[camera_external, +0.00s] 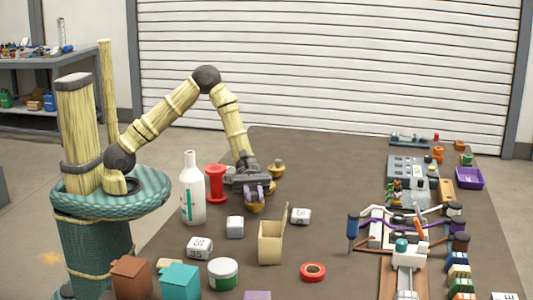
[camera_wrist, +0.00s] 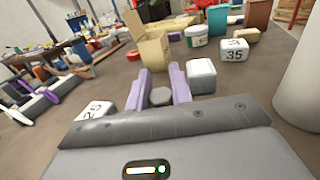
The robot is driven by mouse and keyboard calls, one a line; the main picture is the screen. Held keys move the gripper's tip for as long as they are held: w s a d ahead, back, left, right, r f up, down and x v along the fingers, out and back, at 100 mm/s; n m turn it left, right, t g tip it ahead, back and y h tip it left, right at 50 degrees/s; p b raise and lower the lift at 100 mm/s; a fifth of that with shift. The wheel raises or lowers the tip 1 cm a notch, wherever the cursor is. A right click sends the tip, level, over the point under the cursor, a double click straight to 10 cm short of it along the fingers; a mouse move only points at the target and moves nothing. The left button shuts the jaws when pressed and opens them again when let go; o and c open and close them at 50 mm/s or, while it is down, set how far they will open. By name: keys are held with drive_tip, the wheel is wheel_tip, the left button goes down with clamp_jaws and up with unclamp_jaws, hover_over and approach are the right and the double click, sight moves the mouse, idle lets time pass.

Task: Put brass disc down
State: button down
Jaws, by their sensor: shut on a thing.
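My gripper (camera_external: 258,192) is low over the brown table, to the right of the white bottle. Its purple fingers are shut on the brass disc (camera_external: 254,208), which shows as a gold-coloured piece just below the fingertips. In the wrist view, a small dark grey, faceted top (camera_wrist: 160,96) sits between the two fingers. Whether the disc touches the table cannot be told. A second brass-coloured piece (camera_external: 276,169) stands behind and to the right of my gripper.
A white bottle (camera_external: 192,192) and a red spool (camera_external: 215,184) stand close at left. A white cube (camera_external: 235,227), an open tan box (camera_external: 271,243) and a numbered block (camera_external: 300,216) are in front. The table's middle (camera_external: 335,180) is clear. Pump parts (camera_external: 410,230) fill the right side.

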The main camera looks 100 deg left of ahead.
drive_tip(key=shift+f, duration=0.7)
drive_tip(key=c, duration=1.3)
unclamp_jaws()
drive_tip(key=shift+o, duration=0.2)
drive_tip(key=shift+r, duration=0.15)
drive_tip(key=shift+r, duration=0.3)
drive_tip(key=shift+a+r, duration=0.2)
drive_tip(key=shift+a, duration=0.1)
drive_tip(key=v, duration=0.3)
drive_tip(key=r, duration=0.2)
drive_tip(key=r+p, duration=0.1)
drive_tip(key=r, duration=0.4)
drive_tip(key=shift+d, duration=0.3)
